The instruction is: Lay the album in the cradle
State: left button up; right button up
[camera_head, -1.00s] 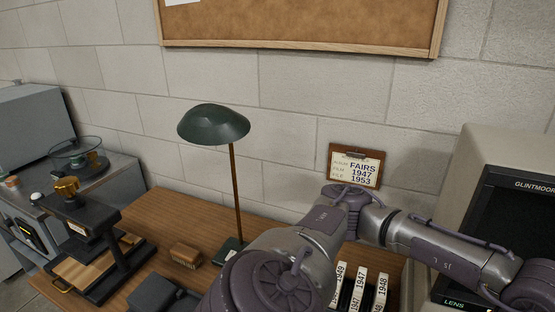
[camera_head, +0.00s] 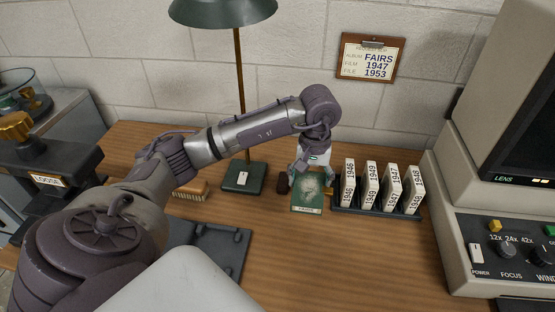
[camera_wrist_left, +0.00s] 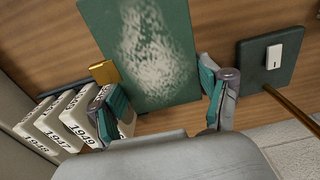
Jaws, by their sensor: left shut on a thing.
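The green album (camera_head: 307,192) with a pale mottled picture and a small label stands near the back of the wooden desk, left of the rack. It fills the top middle of the left wrist view (camera_wrist_left: 150,45). My left gripper (camera_head: 313,166) comes down over its upper edge and is shut on it, a finger at each side in the wrist view (camera_wrist_left: 166,98). I cannot tell whether the album touches the desk. A dark grey flat stand (camera_head: 228,240), apparently the cradle, lies at front left, partly hidden by my arm. My right gripper is out of view.
A black rack (camera_head: 375,211) of white dated boxes (camera_head: 391,187) stands close right of the album. A green lamp base (camera_head: 243,177) and brush (camera_head: 190,192) are left. A film reader (camera_head: 480,235) bounds the right. The front middle desk is clear.

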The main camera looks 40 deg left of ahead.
aim_at(306, 194)
pick_arm(q)
jog(key=f, duration=0.5)
jog(key=shift+s+a+f+p, duration=0.15)
jog(key=shift+a+f+p, duration=0.05)
jog(key=shift+p, duration=0.2)
notch_tip(306, 194, down, 4)
jog(key=shift+f+p, duration=0.2)
jog(key=shift+p, duration=0.1)
jog(key=shift+f+b, duration=0.35)
jog(key=shift+f, duration=0.05)
jog(key=o, duration=1.3)
jog(key=shift+r, duration=0.15)
